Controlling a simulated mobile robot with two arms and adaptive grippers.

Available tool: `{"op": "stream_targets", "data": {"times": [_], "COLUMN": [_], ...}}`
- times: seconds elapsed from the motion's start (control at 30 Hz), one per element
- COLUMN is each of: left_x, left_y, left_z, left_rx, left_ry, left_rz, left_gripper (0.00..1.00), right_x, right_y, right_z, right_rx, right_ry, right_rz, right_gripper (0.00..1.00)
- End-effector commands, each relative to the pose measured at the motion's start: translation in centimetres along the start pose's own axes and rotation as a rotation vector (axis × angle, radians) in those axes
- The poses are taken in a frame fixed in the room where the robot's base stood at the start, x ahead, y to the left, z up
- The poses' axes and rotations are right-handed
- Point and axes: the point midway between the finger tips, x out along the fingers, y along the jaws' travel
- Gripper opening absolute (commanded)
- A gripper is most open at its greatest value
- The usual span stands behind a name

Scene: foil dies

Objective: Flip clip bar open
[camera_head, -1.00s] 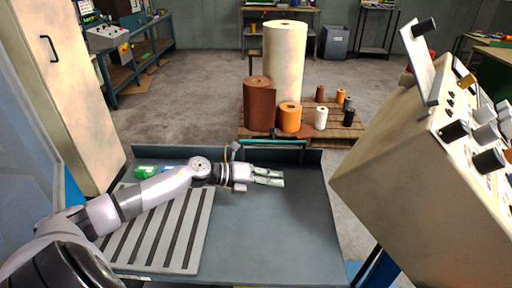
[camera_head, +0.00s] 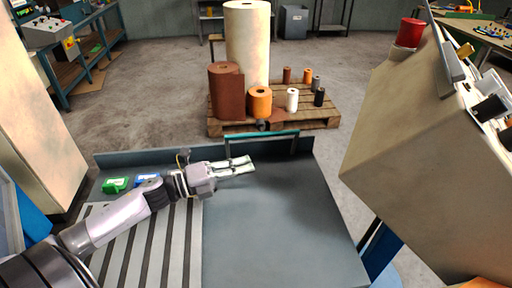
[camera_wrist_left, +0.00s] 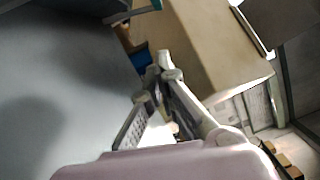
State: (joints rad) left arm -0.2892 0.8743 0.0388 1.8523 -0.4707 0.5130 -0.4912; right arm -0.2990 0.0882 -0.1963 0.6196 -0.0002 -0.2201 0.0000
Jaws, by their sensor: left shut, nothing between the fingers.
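A teal-edged bar on dark upright legs (camera_head: 262,134), which looks like the clip bar, stands at the back edge of the grey bench (camera_head: 270,240). A small part of a teal edge also shows at the top of the left wrist view (camera_wrist_left: 145,9). My left gripper (camera_head: 253,165) is shut and empty, above the bench and in front of the bar, apart from it. Its fingers point right, lying roughly along the bar's length. In the left wrist view the fingers (camera_wrist_left: 160,68) show over the bench edge. My right gripper is not in view.
A slotted plate (camera_head: 150,245) lies at the bench's left, with a green block (camera_head: 115,185) and a blue block (camera_head: 148,180) behind it. A large beige control console (camera_head: 400,140) stands at right. Rolls stand on a pallet (camera_head: 225,128) behind. The bench's right half is clear.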

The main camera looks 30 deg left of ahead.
Motion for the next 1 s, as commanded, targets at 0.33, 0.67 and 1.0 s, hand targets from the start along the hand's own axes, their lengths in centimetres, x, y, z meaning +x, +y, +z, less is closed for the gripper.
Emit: {"op": "stream_targets", "data": {"times": [0.33, 0.67, 1.0], "left_x": [5.0, 5.5, 5.5], "left_y": [-0.2, 0.0, 0.0], "left_z": [1.3, 3.8, 4.0], "left_rx": [0.003, -0.001, -0.004], "left_ry": [-0.003, 0.0, 0.0], "left_rz": [0.001, 0.001, 0.002], "left_gripper": [0.0, 0.0, 0.0], "right_x": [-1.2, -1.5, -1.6], "right_y": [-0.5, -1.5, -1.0], "right_z": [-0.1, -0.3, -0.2], "right_rx": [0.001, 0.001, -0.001], "right_ry": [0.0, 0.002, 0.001], "right_rz": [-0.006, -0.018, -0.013], "right_gripper": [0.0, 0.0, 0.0]}}
